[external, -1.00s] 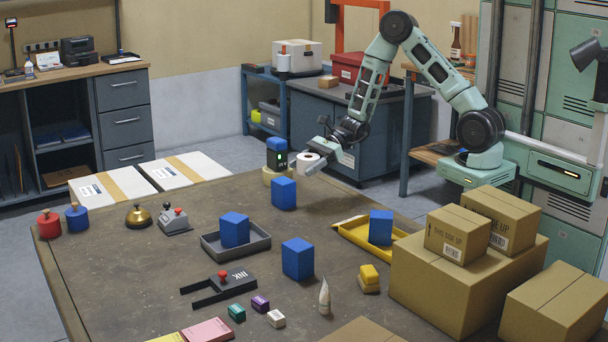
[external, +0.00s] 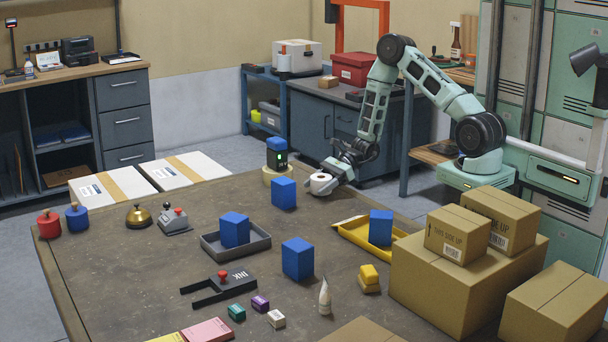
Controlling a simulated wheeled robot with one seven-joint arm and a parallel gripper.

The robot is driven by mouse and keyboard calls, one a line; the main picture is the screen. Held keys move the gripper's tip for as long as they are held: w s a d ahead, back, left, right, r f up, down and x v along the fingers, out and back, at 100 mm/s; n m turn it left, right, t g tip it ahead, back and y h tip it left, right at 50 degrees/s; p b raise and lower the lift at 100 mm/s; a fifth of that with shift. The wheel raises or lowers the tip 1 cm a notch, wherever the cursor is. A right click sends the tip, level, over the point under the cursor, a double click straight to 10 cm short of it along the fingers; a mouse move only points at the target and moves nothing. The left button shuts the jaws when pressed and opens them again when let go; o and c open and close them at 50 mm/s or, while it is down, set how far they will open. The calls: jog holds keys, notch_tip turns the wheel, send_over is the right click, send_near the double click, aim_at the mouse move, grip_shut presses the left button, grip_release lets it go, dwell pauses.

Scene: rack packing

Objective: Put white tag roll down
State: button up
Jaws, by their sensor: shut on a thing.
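The white tag roll (external: 320,186) is at the far edge of the brown table, to the right of a blue block. My gripper (external: 322,190) is shut on the roll, with a finger showing at its near side. The roll is low, at about table height; I cannot tell whether it touches the tabletop.
A blue block (external: 284,193) stands just left of the roll, and a dark device with a blue top (external: 277,152) stands behind that. A yellow tray (external: 352,232) and a grey tray (external: 262,243) each hold a blue block. Stacked cartons (external: 462,280) stand at right. Bare tabletop (external: 325,218) lies in front of the roll.

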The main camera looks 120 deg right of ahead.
jog(key=shift+f, duration=0.3)
jog(key=shift+f, duration=0.15)
jog(key=o, duration=1)
jog(key=shift+r, duration=0.25)
jog(key=v, duration=1.2)
jog(key=shift+b, duration=0.3)
